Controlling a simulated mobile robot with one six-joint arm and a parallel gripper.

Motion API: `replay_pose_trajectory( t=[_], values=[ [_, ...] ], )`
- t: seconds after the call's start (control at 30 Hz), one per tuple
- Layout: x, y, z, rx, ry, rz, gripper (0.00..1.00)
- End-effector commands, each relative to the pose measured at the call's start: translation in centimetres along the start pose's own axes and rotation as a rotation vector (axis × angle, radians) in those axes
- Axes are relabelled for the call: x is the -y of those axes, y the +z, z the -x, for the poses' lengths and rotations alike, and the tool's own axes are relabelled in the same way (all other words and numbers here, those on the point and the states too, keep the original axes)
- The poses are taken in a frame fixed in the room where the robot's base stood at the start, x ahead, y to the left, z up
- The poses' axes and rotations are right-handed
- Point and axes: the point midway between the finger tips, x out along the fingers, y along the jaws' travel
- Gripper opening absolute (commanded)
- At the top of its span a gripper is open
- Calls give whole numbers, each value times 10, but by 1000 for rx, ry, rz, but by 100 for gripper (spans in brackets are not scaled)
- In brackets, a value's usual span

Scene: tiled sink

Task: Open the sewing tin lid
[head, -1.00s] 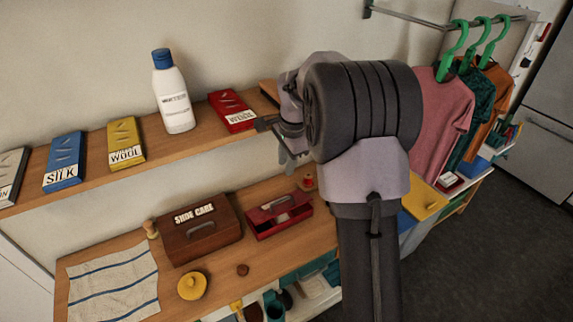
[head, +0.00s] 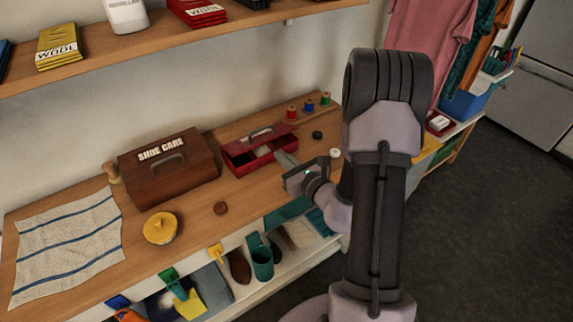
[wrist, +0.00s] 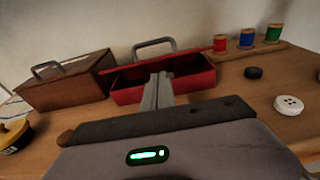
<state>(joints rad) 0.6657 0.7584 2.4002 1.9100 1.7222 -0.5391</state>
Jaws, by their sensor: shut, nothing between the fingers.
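The red sewing tin (head: 240,166) stands on the wooden counter, right of the brown shoe care box. Its lid (head: 262,137), with a grey handle, is raised at the back, and part of the inside shows. In the wrist view the tin (wrist: 190,90) is straight ahead, with the lid handle (wrist: 155,46) above its back edge. My gripper (head: 283,156) is shut and empty at the tin's front right; its fingers also show in the wrist view (wrist: 159,80), overlapping the tin's front. I cannot tell whether they touch it. The lid's exact angle is unclear.
The shoe care box (head: 170,175) stands close on the left. Thread spools (head: 308,106) stand behind right. A white button (wrist: 289,105) and a black disc (wrist: 254,73) lie right of the tin. A shelf (head: 150,45) hangs above the counter.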

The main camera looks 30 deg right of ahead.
Motion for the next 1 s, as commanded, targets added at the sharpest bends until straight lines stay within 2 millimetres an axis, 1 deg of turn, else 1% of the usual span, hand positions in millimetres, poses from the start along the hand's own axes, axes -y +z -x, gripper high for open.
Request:
replay_pose_trajectory(
  t=[0.03,0.1,0.2,0.3,0.43,0.73,1.0],
  values=[
    [-1,-1,-11,2,4,2,0],
    [-1,-1,-24,2,3,1,0],
    [-1,-1,-38,1,4,2,0],
    [-1,-1,-47,1,3,0,0],
    [-1,0,-52,0,3,0,0],
    [0,1,-51,-1,3,0,0],
    [7,7,-50,-32,3,0,0]
  ],
)
